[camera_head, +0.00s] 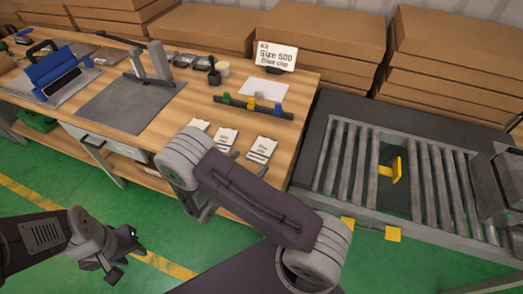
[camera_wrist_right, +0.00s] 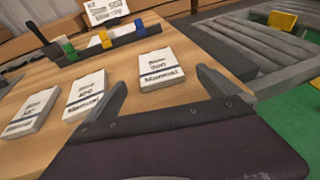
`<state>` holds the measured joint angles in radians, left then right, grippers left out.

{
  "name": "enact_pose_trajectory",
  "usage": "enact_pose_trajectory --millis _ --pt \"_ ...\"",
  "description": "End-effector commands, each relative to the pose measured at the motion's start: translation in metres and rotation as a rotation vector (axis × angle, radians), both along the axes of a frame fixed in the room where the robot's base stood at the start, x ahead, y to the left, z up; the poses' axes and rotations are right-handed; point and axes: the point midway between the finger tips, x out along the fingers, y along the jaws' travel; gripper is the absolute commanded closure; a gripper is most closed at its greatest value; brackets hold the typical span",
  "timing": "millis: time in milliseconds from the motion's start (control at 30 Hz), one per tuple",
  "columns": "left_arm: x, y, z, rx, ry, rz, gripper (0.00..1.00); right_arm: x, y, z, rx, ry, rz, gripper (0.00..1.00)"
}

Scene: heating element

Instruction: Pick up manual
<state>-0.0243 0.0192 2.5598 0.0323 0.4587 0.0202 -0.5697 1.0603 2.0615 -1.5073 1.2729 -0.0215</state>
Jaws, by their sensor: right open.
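Three white manuals with dark bands lie in a row near the worktable's front edge: a left one (camera_head: 199,125), a middle one (camera_head: 225,138) and a right one (camera_head: 262,148). In the right wrist view, the right manual (camera_wrist_right: 163,68) appears to read "Size 500 Manual"; the middle (camera_wrist_right: 86,96) and left (camera_wrist_right: 32,113) labels are less clear. My right gripper (camera_wrist_right: 161,82) is open, its fingers on either side of the right manual in that view, apparently short of it. My arm hides most of it in the head view. My left gripper (camera_head: 126,254) hangs over the green floor, jaws unclear.
A sign (camera_head: 275,56) reads "Kit Size 500 Blue clip". Before it, a dark rack (camera_head: 239,107) holds green, yellow and blue clips. A roller conveyor (camera_head: 345,165) with a yellow part (camera_head: 396,170) stands at right. A grey mat (camera_head: 125,103) and blue device (camera_head: 52,70) are left.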

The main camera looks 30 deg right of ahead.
Motion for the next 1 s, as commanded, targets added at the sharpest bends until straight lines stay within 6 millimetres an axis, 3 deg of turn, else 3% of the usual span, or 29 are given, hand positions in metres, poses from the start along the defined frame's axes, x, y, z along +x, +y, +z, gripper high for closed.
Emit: enact_pose_trajectory --millis 100,333,600,833,867,1000 --pt "0.000 0.000 0.002 0.000 0.000 0.000 0.64 0.008 -0.016 -0.005 0.000 0.000 -0.005 0.00" --pt "0.000 0.000 0.003 0.000 0.000 0.000 0.64 0.016 -0.027 -0.008 0.001 0.000 -0.003 0.00" --pt "0.000 0.000 0.006 0.000 0.000 0.000 0.64 0.040 -0.061 -0.019 0.001 0.000 -0.004 0.00" --pt "0.000 0.000 0.006 0.000 0.000 0.000 0.64 0.041 -0.063 -0.020 0.001 0.000 -0.001 0.00" --pt "0.000 0.000 0.006 0.000 0.000 0.000 0.64 0.041 -0.063 -0.020 0.001 0.000 -0.002 0.03" --pt "0.000 0.000 0.006 0.000 0.000 0.000 0.64 0.041 -0.063 -0.020 0.001 0.000 -0.002 0.42"
